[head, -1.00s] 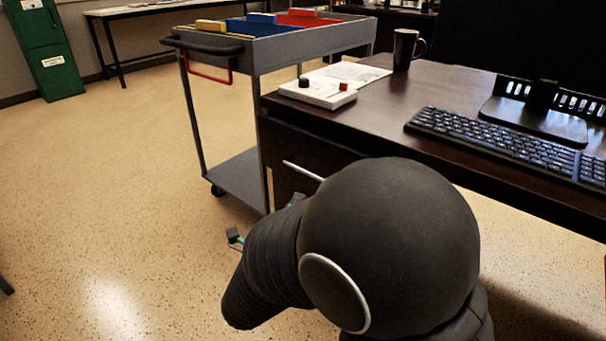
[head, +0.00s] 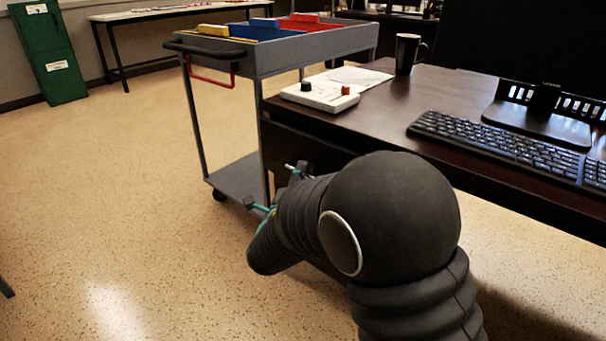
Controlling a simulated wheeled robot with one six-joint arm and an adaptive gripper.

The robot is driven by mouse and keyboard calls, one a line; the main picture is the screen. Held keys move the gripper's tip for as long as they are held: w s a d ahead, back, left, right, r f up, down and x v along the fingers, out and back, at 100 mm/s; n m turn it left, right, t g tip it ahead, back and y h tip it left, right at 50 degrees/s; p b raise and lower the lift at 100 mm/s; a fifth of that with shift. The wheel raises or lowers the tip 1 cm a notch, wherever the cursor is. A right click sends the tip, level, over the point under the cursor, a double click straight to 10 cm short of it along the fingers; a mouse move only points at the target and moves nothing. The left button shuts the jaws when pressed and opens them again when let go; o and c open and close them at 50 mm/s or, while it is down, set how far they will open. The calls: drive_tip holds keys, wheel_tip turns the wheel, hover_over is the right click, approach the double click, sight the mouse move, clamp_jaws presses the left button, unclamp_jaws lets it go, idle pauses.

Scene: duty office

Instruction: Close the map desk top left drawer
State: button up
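The dark brown desk (head: 455,88) stands at the right. Its front, with the drawer front (head: 325,152), shows only in a narrow strip below the left part of the top. My arm covers most of the drawer front, and I cannot tell how far the drawer stands out. My gripper (head: 276,186) is beyond my arm, close to the left end of the desk front. Its two fingers show apart on either side, with nothing seen between them. Whether a finger touches the drawer is hidden.
A grey cart (head: 262,56) with coloured bins stands left of the desk. A white control box (head: 320,93), a black mug (head: 407,52) and a keyboard (head: 500,145) are on the desk. A green cabinet (head: 47,55) stands far left.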

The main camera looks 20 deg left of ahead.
drive_tip(key=shift+w+r, duration=0.1)
drive_tip(key=shift+w, duration=0.4)
clamp_jaws()
